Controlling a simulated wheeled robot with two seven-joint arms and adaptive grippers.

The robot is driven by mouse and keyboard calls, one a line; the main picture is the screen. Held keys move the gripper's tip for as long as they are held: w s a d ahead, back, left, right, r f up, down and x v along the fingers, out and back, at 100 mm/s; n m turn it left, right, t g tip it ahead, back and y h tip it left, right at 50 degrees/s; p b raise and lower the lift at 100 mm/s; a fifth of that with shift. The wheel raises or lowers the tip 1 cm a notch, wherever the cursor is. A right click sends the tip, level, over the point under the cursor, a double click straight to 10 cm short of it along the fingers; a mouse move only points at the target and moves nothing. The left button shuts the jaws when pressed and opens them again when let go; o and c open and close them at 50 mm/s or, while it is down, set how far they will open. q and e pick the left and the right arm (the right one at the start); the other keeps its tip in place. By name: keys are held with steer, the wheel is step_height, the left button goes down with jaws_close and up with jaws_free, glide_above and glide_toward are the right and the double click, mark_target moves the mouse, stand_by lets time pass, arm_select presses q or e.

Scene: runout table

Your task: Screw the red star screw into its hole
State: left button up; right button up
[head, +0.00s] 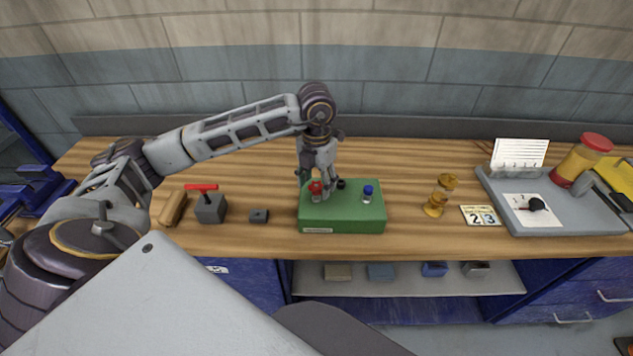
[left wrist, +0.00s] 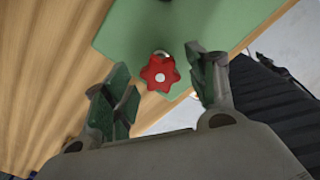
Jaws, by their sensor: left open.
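The red star screw (head: 316,187) stands upright at the left part of the green block (head: 342,217) on the wooden table. In the left wrist view its red star head (left wrist: 160,73) with a pale centre lies between my finger pads, over the green block (left wrist: 190,25). A bit of its metal shank shows; how deep it sits in a hole is hidden. My left gripper (head: 322,188) points down over the block's left part. It is open, with its fingers (left wrist: 165,90) on both sides of the head and gaps to it. My right gripper is not in view.
A blue-topped screw (head: 368,193) and a black knob (head: 341,184) stand on the green block. To the left are a grey block with a red T-handle (head: 210,207) and a small dark block (head: 259,215). An hourglass (head: 439,197) and a grey tray (head: 580,218) stand to the right.

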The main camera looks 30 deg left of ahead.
arm_select(q)
steer(key=shift+n, duration=1.7)
steer(key=c, duration=1.1)
steer(key=shift+f+m+b, duration=0.1)
steer(key=shift+m+b, duration=1.25)
steer(key=shift+m, duration=0.55)
steer(key=shift+c, duration=0.2)
steer(key=shift+m, duration=0.4)
